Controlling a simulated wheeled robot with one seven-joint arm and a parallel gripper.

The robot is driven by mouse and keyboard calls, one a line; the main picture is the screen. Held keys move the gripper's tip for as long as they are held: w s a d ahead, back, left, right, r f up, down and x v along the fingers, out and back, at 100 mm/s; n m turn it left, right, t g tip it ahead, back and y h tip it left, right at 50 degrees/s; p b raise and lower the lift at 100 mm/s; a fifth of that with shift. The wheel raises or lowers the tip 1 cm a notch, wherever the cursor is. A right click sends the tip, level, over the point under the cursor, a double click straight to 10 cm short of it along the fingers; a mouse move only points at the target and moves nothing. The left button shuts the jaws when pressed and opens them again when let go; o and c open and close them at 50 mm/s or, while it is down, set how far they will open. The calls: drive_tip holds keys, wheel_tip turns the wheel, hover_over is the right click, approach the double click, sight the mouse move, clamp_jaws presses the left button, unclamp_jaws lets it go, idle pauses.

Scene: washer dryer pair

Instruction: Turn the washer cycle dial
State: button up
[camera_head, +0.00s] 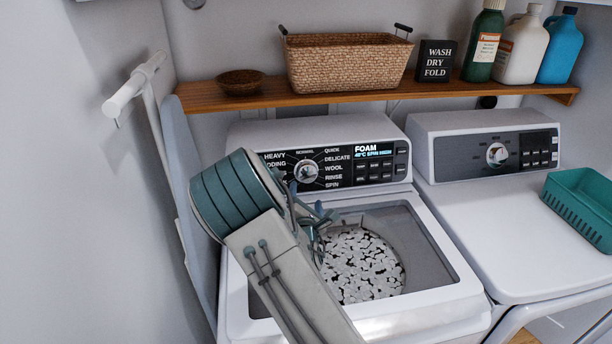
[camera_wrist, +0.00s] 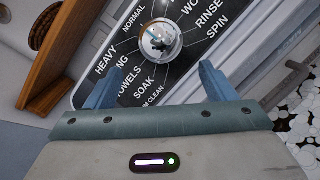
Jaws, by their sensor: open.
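The washer cycle dial (camera_head: 306,172) is a round silver knob on the black control panel (camera_head: 335,165) of the left machine, ringed by cycle names. In the wrist view the dial (camera_wrist: 160,40) sits just beyond my gripper (camera_wrist: 158,82), centred between its two blue-grey fingers. The fingers are apart with nothing between them, and they do not appear to touch the dial. In the head view my gripper (camera_head: 318,215) is partly hidden by my own arm and lies just below the panel. The washer (camera_head: 440,235) has an open top with white pieces in its drum (camera_head: 360,265).
A wooden shelf (camera_head: 375,94) above holds a wicker basket (camera_head: 345,62), a small bowl (camera_head: 240,80), a sign and several bottles. A dryer (camera_head: 520,240) stands at right with a teal basket (camera_head: 580,207) on top. An ironing board (camera_head: 185,170) leans at the left wall.

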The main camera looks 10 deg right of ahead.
sight(307, 177)
drive_tip(key=w+p, duration=0.1)
drive_tip(key=w, duration=0.2)
drive_tip(key=w+d+p, duration=0.1)
drive_tip(key=w, duration=0.2)
drive_tip(key=w+d, duration=0.1)
drive_tip(key=w, duration=0.3)
drive_tip(key=shift+w+p, duration=0.1)
drive_tip(key=shift+p, duration=0.3)
drive_tip(key=c, duration=1)
